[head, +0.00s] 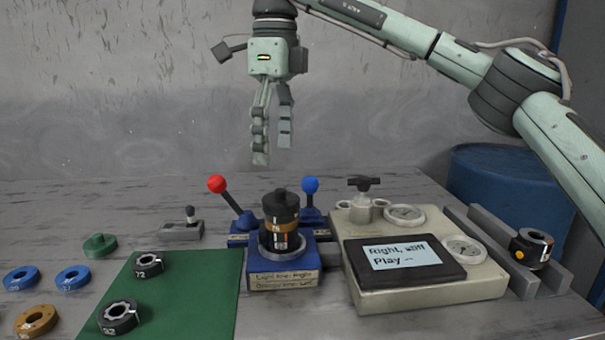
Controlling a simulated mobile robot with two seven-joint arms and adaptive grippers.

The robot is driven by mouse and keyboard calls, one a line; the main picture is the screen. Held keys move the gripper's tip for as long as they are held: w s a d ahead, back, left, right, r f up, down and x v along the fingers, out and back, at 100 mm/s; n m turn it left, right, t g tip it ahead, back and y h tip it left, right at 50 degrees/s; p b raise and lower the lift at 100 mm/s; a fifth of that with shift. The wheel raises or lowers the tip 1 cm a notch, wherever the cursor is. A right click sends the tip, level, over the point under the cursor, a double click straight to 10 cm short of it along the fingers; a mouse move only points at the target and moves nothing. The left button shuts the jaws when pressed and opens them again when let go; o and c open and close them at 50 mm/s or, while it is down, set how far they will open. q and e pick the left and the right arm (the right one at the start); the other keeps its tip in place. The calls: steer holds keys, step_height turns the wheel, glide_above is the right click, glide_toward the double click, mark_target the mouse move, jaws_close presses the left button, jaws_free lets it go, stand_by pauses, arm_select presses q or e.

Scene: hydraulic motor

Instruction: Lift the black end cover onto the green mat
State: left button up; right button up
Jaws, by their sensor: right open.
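A stacked motor stands upright in the blue fixture (283,278) near the middle of the table in the head view. A black piece, which looks like the end cover (280,203), sits on top of it above an orange-brown ring (281,224). My right gripper (273,154) hangs open and empty above the stack, pointing down and apart from it. The green mat (192,289) lies to the left of the fixture. Two black rings (149,263) (118,317) lie on the mat. My left gripper is not in view.
Levers with a red knob (217,184) and a blue knob (310,185) rise beside the stack. A beige console (430,290) with a screen stands to its right. Blue rings (73,277), an orange ring (36,320) and a green part (100,245) lie left of the mat.

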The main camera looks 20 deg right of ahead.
mark_target(280, 190)
steer(key=shift+d+f, duration=0.35)
steer(key=shift+d, duration=0.3)
steer(key=f, duration=0.5)
steer(key=shift+s+a+f, duration=0.2)
steer(key=shift+s+a, duration=0.1)
steer(key=shift+s, duration=0.05)
steer(key=shift+f, duration=0.55)
steer(key=shift+w, duration=0.1)
steer(key=c, duration=1.5)
steer(key=shift+c, duration=0.2)
steer(key=shift+r, duration=0.15)
